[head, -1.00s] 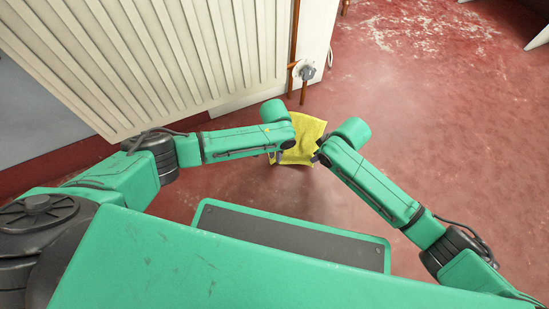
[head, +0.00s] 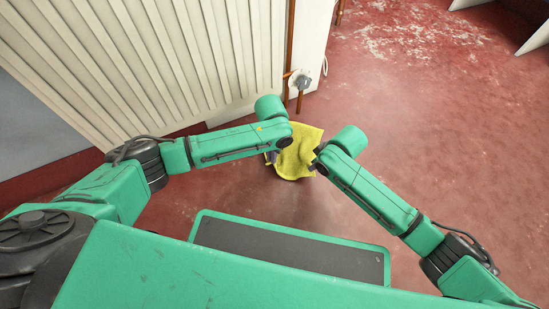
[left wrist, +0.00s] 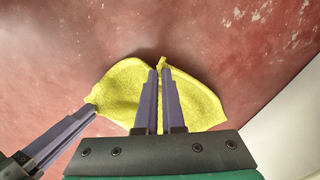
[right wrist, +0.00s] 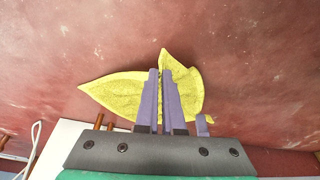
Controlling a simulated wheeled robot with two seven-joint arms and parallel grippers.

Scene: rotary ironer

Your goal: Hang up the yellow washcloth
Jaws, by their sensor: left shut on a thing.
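The yellow washcloth (head: 294,158) hangs between my two grippers in the head view, above the red floor. My left gripper (head: 271,157) is shut on one part of it; in the left wrist view (left wrist: 160,73) the cloth spreads to both sides of the closed fingers. My right gripper (head: 315,160) is shut on another part; in the right wrist view (right wrist: 160,72) the cloth rises to a peak at its fingertips. The cloth sags between the grips. The arm ends partly hide both grippers in the head view.
A white ribbed radiator-like panel (head: 170,60) stands close to my left arm. Copper pipes (head: 290,40) and a valve (head: 300,80) are at its right end. The red floor (head: 430,110) is open to the right. Pale panels (head: 535,35) stand at the far right.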

